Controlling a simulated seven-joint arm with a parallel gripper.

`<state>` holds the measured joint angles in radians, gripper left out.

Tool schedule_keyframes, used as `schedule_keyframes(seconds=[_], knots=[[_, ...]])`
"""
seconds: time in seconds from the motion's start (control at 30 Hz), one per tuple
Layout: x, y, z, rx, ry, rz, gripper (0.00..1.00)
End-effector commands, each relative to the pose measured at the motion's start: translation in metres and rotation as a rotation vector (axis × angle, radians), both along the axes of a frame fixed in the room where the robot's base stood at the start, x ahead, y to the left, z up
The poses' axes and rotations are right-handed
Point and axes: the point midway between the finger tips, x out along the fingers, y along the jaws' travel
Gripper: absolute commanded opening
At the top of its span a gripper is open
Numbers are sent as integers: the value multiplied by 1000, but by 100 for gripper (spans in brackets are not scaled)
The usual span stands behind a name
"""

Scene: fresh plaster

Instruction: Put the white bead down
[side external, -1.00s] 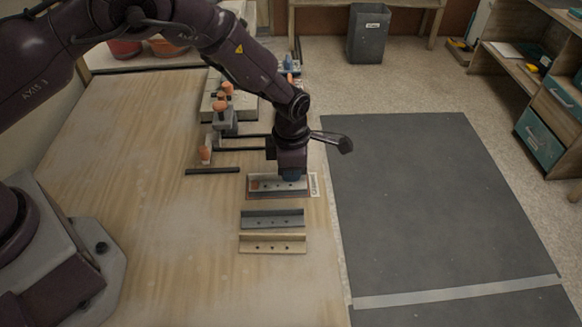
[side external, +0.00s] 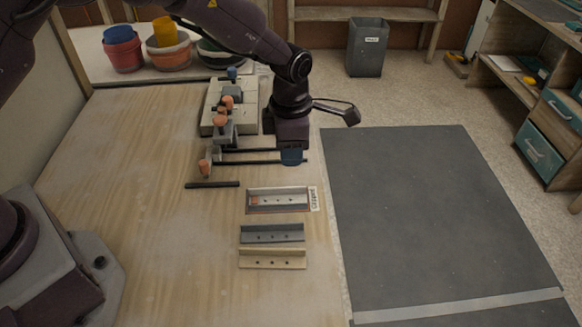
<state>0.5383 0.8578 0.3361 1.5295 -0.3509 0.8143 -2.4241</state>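A pale whitish bead (side external: 280,201), a short angled strip with small dark holes, lies in a shallow reddish-edged tray (side external: 278,212) with a white label at its right end. A small orange piece is at the strip's left end.
A dark grey strip (side external: 272,233) and a tan strip (side external: 272,259) lie nearer the camera. Beyond is a pale block fixture (side external: 222,122) with orange knobs and dark bars. A grey floor mat (side external: 435,220) lies to the right. The bench left of the strips is clear.

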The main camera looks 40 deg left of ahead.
Motion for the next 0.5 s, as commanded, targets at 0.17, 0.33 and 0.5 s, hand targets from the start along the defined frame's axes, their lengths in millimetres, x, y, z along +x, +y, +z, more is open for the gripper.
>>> schedule_keyframes(seconds=[0.17,0.33,0.5], knots=[[0,0,20,0,0,0,29],[0,0,25,1,1,0,29],[-1,4,36,-11,-9,-41,29]])
